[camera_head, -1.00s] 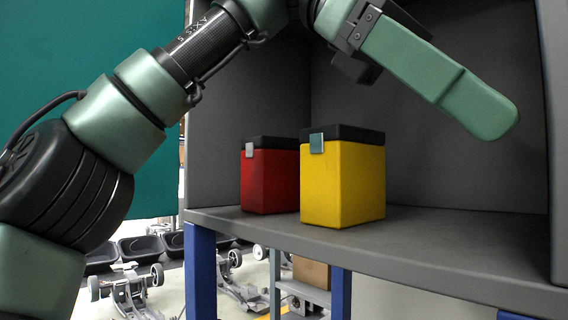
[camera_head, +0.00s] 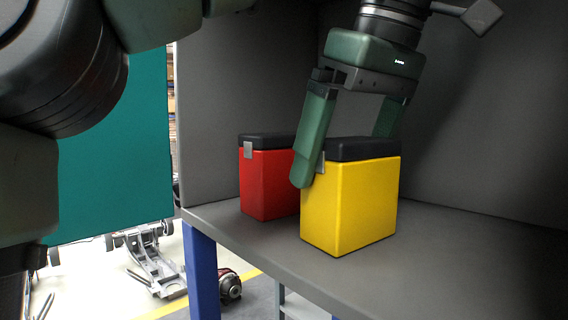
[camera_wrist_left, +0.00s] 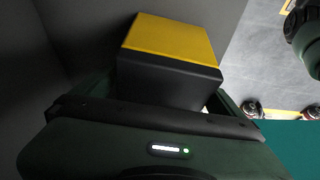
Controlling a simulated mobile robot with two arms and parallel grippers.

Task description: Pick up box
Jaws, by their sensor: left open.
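A yellow box (camera_head: 350,205) with a black lid stands upright on the grey shelf (camera_head: 440,245). A red box (camera_head: 268,182) with a black lid stands behind it to the left. My left gripper (camera_head: 345,160) is open and points down over the yellow box. One green finger is at the box's left side, by its lid clasp; the other is behind its right side, partly hidden. I cannot tell if either finger touches. The left wrist view shows the yellow box (camera_wrist_left: 172,38) and its black lid between the fingers. My right gripper is not in view.
The shelf has grey walls at the back (camera_head: 455,120) and left. Its front edge runs along the lower picture, on a blue post (camera_head: 201,275). Shelf space right of the yellow box is clear. Chassis parts (camera_head: 158,262) lie on the floor below.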

